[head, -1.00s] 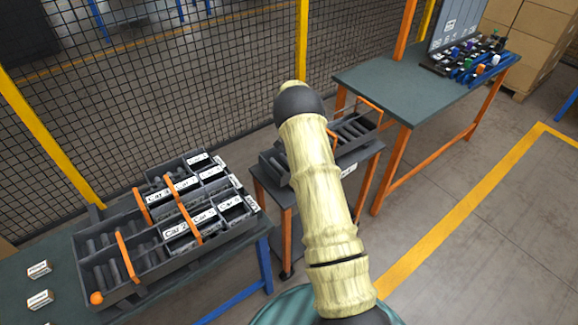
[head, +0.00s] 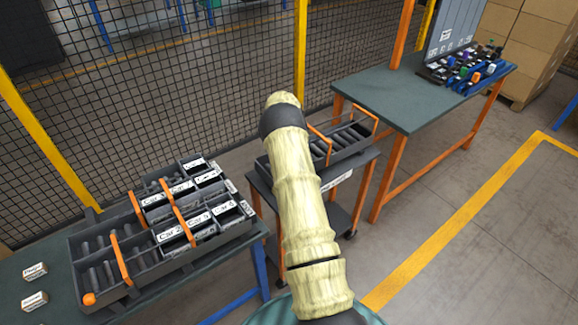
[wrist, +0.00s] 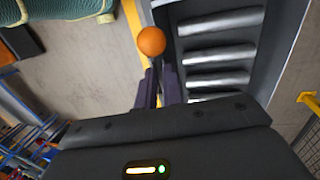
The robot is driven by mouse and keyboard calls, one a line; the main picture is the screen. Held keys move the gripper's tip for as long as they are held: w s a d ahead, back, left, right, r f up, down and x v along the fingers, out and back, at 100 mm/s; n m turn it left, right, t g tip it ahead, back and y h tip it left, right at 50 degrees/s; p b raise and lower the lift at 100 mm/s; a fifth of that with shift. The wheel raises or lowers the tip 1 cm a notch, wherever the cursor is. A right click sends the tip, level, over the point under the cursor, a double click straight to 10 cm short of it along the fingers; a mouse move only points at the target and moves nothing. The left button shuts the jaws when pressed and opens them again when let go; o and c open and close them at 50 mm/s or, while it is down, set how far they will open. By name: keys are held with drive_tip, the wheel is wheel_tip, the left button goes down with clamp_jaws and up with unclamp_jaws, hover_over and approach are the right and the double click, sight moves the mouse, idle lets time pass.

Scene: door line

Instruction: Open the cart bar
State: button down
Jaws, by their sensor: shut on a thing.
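The cart (head: 335,183) stands between the two tables and carries a dark tray (head: 362,147) with orange bars across it. The near left part of this tray is hidden behind my arm. In the wrist view the cart bar shows as an orange ball end (wrist: 151,41) beside a tray with grey rounded slots. My gripper (wrist: 158,72) has its fingers close together, shut on the bar right by this ball. The grip itself is mostly hidden by the fingers. In the head view my gripper is hidden behind my arm.
A left table holds a dark labelled bin tray (head: 150,276) with orange bars and small boxes (head: 35,301). A right table (head: 405,95) bears coloured items. A mesh fence (head: 230,60) runs behind. The floor at the right (head: 500,240) is clear.

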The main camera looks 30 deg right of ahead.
drive_tip(key=shift+w+r, duration=0.1)
drive_tip(key=c, duration=1.5)
unclamp_jaws()
drive_tip(key=v, duration=1.7)
drive_tip(key=shift+r, duration=0.15)
drive_tip(key=shift+r, duration=0.1)
